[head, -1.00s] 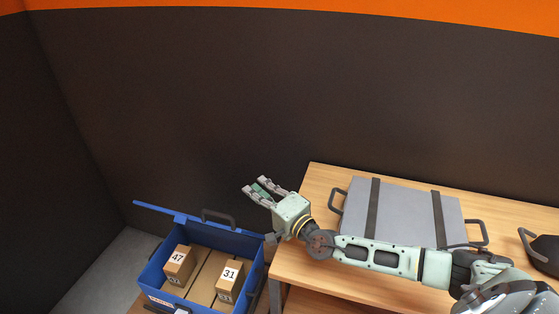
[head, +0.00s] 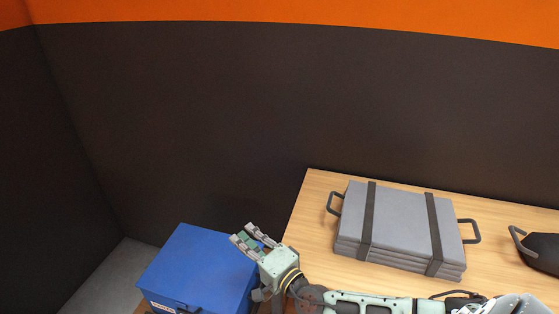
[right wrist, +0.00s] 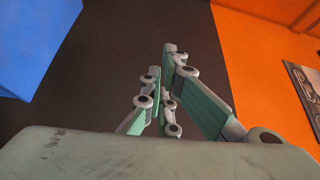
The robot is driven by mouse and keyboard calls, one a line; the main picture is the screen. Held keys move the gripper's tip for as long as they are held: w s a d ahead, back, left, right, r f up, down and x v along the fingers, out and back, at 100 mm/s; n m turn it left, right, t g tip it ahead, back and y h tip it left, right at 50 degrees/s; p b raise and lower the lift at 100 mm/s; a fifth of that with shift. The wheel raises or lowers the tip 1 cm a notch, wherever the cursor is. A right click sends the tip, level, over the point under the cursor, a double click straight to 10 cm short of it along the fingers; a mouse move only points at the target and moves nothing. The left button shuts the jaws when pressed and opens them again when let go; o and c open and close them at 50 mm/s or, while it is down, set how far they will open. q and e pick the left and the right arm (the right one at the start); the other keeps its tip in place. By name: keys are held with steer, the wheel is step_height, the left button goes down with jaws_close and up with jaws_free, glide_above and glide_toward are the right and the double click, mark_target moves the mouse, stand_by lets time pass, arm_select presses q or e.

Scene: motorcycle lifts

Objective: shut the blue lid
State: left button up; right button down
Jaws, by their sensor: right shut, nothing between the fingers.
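The blue lid (head: 200,262) lies down over the top of the blue box (head: 185,306) at the lower left of the head view. It looks closed or nearly so; any thin gap at its edge cannot be told. The boxes inside are hidden. My right gripper (head: 248,236) is at the lid's right edge, shut with nothing in its fingers. Whether it touches the lid is unclear. The right wrist view shows its fingers (right wrist: 168,85) and part of a blue surface (right wrist: 35,40) at the upper left. My left gripper is not in view.
A wooden table (head: 310,225) stands right of the box, with a grey strapped case (head: 400,225) on it. A black bag-like item (head: 540,250) with a handle lies at the right edge. A dark wall (head: 250,110) rises behind. Grey floor (head: 110,275) shows left of the box.

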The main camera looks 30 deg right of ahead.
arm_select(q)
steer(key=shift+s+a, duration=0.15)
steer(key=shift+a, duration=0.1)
arm_select(e)
steer(key=v, duration=1.2)
steer(key=shift+d, duration=0.1)
